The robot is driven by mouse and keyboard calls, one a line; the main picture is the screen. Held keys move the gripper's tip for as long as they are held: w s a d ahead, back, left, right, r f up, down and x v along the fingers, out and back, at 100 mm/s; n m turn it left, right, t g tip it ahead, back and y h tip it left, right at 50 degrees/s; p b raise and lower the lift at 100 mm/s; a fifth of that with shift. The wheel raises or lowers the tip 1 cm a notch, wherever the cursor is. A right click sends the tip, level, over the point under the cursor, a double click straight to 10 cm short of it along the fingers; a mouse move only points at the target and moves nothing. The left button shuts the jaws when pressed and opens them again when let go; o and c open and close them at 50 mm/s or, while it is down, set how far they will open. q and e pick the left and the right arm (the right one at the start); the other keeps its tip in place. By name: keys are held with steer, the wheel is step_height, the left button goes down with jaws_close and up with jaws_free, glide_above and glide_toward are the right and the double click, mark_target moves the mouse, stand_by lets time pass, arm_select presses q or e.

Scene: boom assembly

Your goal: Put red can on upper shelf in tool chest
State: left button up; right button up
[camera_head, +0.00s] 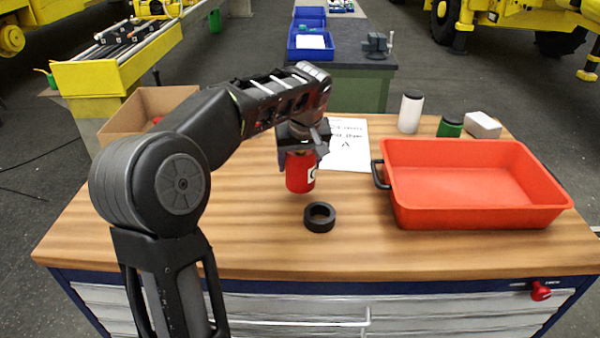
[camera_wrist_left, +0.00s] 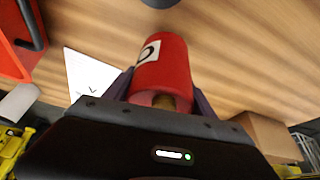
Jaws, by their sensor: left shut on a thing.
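The red can (camera_head: 300,172) with a white label is held in my left gripper (camera_head: 302,150), above the middle of the wooden tabletop. In the left wrist view the red can (camera_wrist_left: 162,70) sits between the two fingers of my left gripper (camera_wrist_left: 160,98), which are shut on it. The tool chest (camera_head: 300,300) under the tabletop has silver drawer fronts and a dark blue frame. They appear closed, and no upper shelf can be made out. My right gripper is in neither view.
A black ring (camera_head: 320,217) lies on the tabletop just in front of the can. A paper sheet (camera_head: 347,146) and cardboard box (camera_head: 140,115) lie farther back.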

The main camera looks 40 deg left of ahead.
mark_target(302, 153)
arm_select(q)
steer(key=shift+f, duration=1.85)
steer(key=shift+f, duration=0.15)
steer(key=o, duration=1.7)
steer(key=shift+c, duration=0.2)
steer(key=shift+r+p, duration=0.2)
steer(key=shift+p, duration=0.1)
steer(key=b+v, duration=0.1)
steer(key=v, duration=1.1)
